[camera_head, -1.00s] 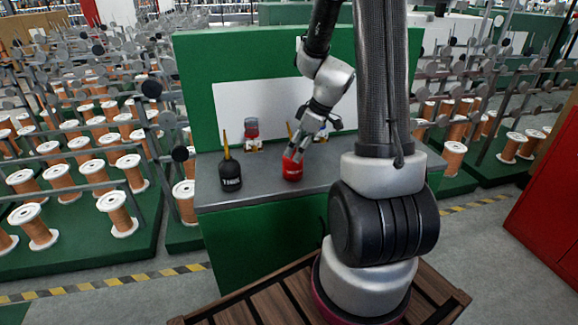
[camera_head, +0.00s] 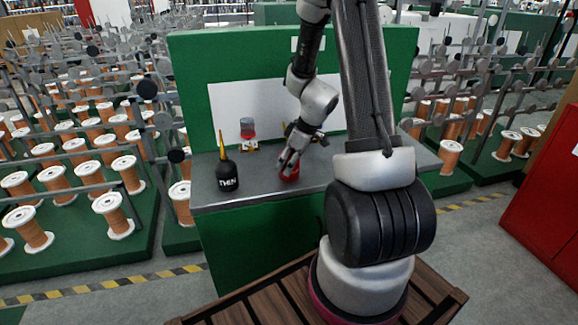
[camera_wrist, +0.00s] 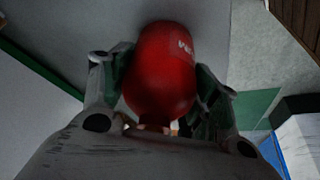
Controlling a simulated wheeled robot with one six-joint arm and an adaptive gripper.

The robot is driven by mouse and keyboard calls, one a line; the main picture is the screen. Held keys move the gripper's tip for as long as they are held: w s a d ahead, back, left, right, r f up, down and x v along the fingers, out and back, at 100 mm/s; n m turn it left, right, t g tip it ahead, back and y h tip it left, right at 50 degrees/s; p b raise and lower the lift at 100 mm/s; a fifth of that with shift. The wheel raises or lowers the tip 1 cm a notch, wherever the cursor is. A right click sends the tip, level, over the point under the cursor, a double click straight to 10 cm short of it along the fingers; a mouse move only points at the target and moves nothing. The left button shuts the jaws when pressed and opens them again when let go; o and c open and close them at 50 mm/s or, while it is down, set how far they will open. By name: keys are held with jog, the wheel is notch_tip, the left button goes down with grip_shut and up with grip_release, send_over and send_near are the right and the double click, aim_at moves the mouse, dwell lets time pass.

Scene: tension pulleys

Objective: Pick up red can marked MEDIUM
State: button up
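The red can (camera_head: 290,174) stands on the grey worktop (camera_head: 262,187), mostly covered by my gripper in the head view. In the wrist view the red can (camera_wrist: 160,70) is between my two fingers, with part of a white marking at its upper right; the full word cannot be read. My gripper (camera_head: 290,163) reaches down around the can from above. In the wrist view my gripper (camera_wrist: 163,75) has one finger close along each side of the can. Whether both pads press on it cannot be told.
A black bottle (camera_head: 228,177) with a yellow nozzle stands left of the can. A red-topped item (camera_head: 248,128) stands behind it, near the white panel (camera_head: 228,105). A green board (camera_head: 190,75) closes the back. Racks of copper spools flank the bench. The worktop between bottle and can is clear.

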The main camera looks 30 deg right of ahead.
jog(key=shift+c, duration=1)
